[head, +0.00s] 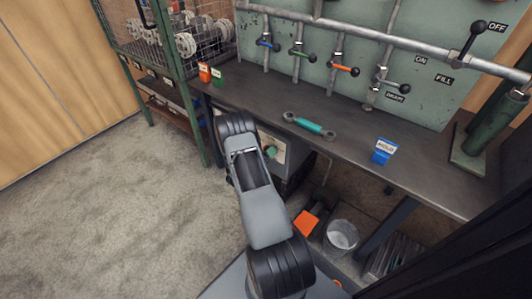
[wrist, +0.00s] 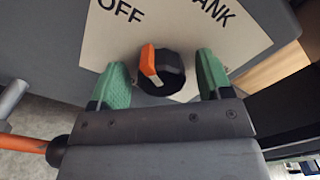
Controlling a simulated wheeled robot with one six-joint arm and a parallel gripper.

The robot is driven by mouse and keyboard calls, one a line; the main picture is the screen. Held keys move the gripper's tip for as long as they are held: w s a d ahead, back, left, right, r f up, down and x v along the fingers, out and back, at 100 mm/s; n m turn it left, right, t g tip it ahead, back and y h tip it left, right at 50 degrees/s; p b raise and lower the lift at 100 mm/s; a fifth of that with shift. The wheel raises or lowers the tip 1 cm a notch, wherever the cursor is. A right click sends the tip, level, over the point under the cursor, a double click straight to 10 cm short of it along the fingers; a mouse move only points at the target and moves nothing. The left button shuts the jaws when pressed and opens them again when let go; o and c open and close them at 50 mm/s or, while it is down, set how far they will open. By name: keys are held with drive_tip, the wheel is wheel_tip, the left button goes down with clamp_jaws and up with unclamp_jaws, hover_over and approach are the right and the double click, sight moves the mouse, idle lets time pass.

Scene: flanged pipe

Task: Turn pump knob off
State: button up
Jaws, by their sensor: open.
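The pump knob (wrist: 162,72) is a black round knob with an orange pointer, seen in the wrist view. It sits on a white label plate (wrist: 230,40) with the words OFF at upper left and a partly cut "ANK" at upper right. The pointer is roughly upright in the picture, tilted slightly left at its top. My gripper (wrist: 162,82) is open, with one green fingertip on each side of the knob and visible gaps. In the head view my gripper (head: 271,152) shows as a bit of green in front of the plate under the bench; the knob is hidden there.
The bench (head: 345,135) stands above the knob's box, carrying a teal-handled tool (head: 309,124) and a blue MOLD tag (head: 383,150). A bucket (head: 341,236) and an orange item (head: 305,223) are below. Open floor (head: 90,210) lies to the left.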

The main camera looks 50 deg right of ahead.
drive_tip(key=s+a+p, duration=0.1)
drive_tip(key=a+p, duration=0.2)
drive_tip(key=a, duration=1)
drive_tip(key=shift+a+p, duration=0.3)
drive_tip(key=shift+a, duration=0.1)
drive_tip(key=shift+s, duration=0.1)
